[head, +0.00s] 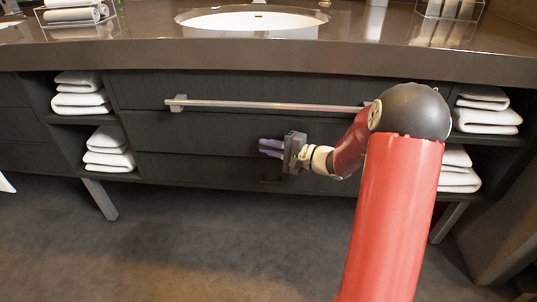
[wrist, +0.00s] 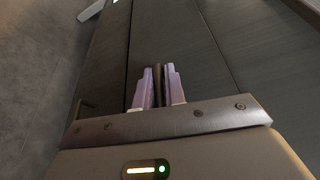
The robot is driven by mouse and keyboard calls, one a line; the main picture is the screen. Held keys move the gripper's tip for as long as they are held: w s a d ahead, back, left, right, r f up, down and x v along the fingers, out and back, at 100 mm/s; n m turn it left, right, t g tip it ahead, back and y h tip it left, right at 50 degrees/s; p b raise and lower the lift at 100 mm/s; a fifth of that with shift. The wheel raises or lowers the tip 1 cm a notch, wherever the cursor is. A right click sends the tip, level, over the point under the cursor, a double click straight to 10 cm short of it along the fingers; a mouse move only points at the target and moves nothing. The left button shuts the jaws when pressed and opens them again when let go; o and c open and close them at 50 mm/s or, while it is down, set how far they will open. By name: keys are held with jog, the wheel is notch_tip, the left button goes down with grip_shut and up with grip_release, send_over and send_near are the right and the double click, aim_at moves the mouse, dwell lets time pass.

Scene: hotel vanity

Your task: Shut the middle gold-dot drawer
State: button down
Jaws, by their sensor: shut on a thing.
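The middle drawer (head: 200,134) is a dark wood front under the sink, between an upper panel and a lower drawer. It also shows in the wrist view (wrist: 165,30). It looks about flush with its neighbours; a small gap cannot be told. No gold dot can be made out.
The lower drawer (head: 200,171) has a small dark handle (head: 270,181). A silver towel bar (head: 270,105) juts out above my gripper. Shelves with folded white towels (head: 82,102) flank the drawers. The floor (head: 190,240) in front is clear.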

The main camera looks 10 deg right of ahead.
jog(key=shift+w+d+f, duration=0.1)
jog(key=shift+w+d, duration=0.3)
jog(key=shift+w, duration=0.45)
jog(key=c, duration=1.5)
grip_release()
jog(key=shift+w, duration=0.15)
jog(key=v, duration=0.7)
jog(key=shift+s+d+b, duration=0.2)
jog(key=shift+s+b, duration=0.1)
jog(key=shift+b, duration=0.05)
